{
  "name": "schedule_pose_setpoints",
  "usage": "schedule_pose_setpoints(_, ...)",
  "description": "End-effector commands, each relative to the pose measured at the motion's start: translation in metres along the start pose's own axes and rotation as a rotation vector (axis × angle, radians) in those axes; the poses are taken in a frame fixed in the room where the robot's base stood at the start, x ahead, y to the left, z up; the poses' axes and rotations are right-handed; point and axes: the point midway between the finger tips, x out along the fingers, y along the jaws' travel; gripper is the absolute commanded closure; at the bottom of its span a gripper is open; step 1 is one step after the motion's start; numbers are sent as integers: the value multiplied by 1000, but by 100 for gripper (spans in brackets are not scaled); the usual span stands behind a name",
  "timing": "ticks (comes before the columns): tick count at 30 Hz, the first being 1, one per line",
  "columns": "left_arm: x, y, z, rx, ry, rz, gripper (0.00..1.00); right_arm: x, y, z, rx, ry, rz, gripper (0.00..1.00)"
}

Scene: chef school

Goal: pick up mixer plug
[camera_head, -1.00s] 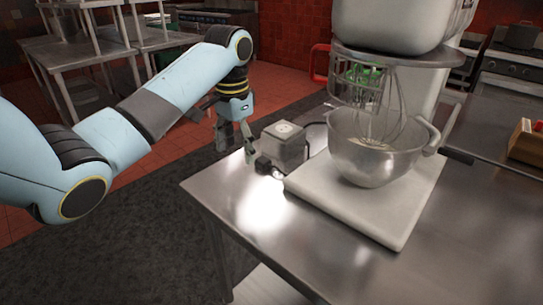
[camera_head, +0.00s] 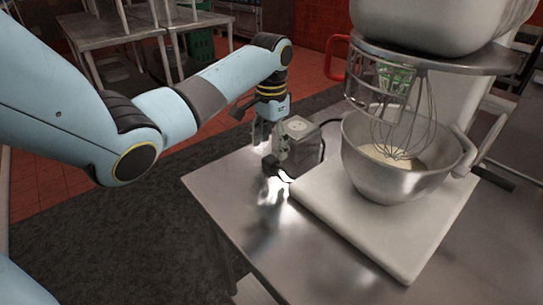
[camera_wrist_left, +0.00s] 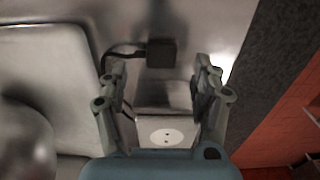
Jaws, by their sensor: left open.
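The mixer plug is a small black block (camera_head: 270,166) lying on the steel table near its left edge. In the left wrist view the plug (camera_wrist_left: 161,53) lies beyond and between my fingertips, with a dark cord running left from it. My left gripper (camera_head: 271,146) is open, pointing down just above the plug and beside the grey socket box (camera_head: 304,128). The box's round white socket face (camera_wrist_left: 165,136) shows between the finger bases in the wrist view. Nothing is held. My right gripper is not in view.
The mixer (camera_head: 440,30), with its steel bowl (camera_head: 385,175) and whisk, stands on a white base (camera_head: 345,210) right of the plug. The steel table (camera_head: 235,195) is bare at front left. Its left edge drops to a dark floor mat.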

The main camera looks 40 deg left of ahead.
Motion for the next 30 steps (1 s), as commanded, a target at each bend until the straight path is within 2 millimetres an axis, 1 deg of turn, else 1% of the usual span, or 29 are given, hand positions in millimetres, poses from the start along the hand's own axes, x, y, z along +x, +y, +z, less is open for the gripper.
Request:
schedule_pose_setpoints(3,19,-1,0,-2,-5,2,35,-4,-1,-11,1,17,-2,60)
schedule_pose_setpoints(7,37,-1,0,0,-3,2,35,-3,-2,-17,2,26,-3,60)
schedule_pose_setpoints(10,42,-2,0,0,-2,0,35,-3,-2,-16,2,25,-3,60)
schedule_pose_setpoints(16,43,-2,0,0,-2,-1,35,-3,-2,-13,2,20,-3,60)
schedule_pose_setpoints(17,43,-2,0,0,-2,-1,38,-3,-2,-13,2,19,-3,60)
schedule_pose_setpoints(30,43,-1,0,0,-3,1,95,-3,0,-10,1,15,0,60)
